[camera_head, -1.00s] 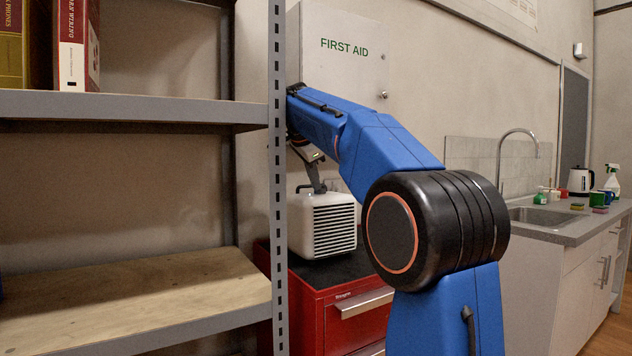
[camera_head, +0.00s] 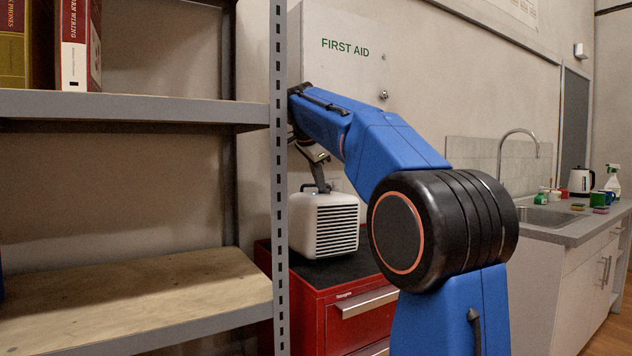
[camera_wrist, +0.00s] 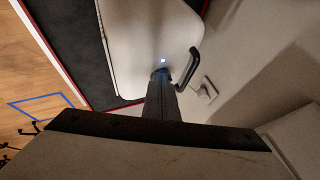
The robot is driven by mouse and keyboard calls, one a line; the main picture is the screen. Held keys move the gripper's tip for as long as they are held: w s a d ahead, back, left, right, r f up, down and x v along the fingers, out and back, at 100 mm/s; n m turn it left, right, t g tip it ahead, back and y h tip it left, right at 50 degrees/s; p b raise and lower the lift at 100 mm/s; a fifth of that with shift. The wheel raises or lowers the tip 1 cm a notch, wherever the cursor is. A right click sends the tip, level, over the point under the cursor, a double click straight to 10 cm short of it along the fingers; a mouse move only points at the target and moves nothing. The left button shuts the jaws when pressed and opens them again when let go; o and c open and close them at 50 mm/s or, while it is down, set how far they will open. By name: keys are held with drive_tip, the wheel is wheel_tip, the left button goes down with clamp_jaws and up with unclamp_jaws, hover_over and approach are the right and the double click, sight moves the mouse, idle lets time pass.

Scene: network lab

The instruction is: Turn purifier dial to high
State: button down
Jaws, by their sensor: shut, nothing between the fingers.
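The white purifier (camera_head: 326,224), a box with a dark louvred front, stands upright on the black top of a red tool cabinet. Its top fills the upper middle of the wrist view (camera_wrist: 150,35), with a black handle (camera_wrist: 190,68) at one side and a small bright light (camera_wrist: 163,60). My gripper (camera_head: 318,187) points down at the purifier's top, its fingers shut with nothing between them. In the wrist view the fingertips (camera_wrist: 160,76) are close to the light. They hide the spot beneath them, and I cannot make out the dial or whether they touch it.
The red tool cabinet (camera_head: 345,310) stands behind a grey shelf upright (camera_head: 279,180). Books (camera_head: 78,45) sit on the upper shelf. A first aid cabinet (camera_head: 345,50) hangs on the wall above the purifier. A sink counter (camera_head: 570,230) is at the right.

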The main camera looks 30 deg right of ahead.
drive_tip(key=shift+w+d+r, duration=0.15)
drive_tip(key=shift+d+r, duration=0.05)
drive_tip(key=shift+r, duration=0.15)
wheel_tip(320, 180, up, 9)
drive_tip(key=shift+a, duration=0.2)
drive_tip(key=shift+s+r, duration=0.1)
drive_tip(key=shift+s, duration=0.15)
